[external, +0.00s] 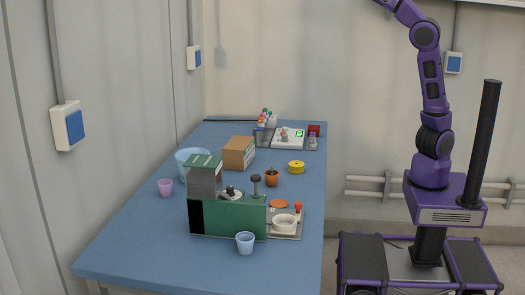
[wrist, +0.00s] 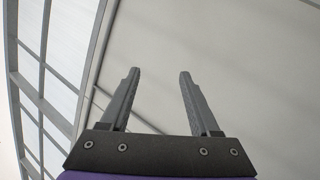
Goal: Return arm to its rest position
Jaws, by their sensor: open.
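My arm stands raised on its base to the right of the blue table in the external view. Its upper end runs out of the top of that picture, so the gripper does not show there. In the wrist view my gripper (wrist: 158,88) is open. Its two grey fingers stand apart with nothing between them. Behind the fingers there is only a pale wall and, at the left, a framed window (wrist: 62,60).
The blue table (external: 135,235) bears a green machine (external: 228,218), a cardboard box (external: 238,153), a light blue bowl (external: 186,160), cups, a small orange pot (external: 272,178) and a yellow spool (external: 296,167). Pipes (external: 365,187) run along the wall. The air around my raised arm looks clear.

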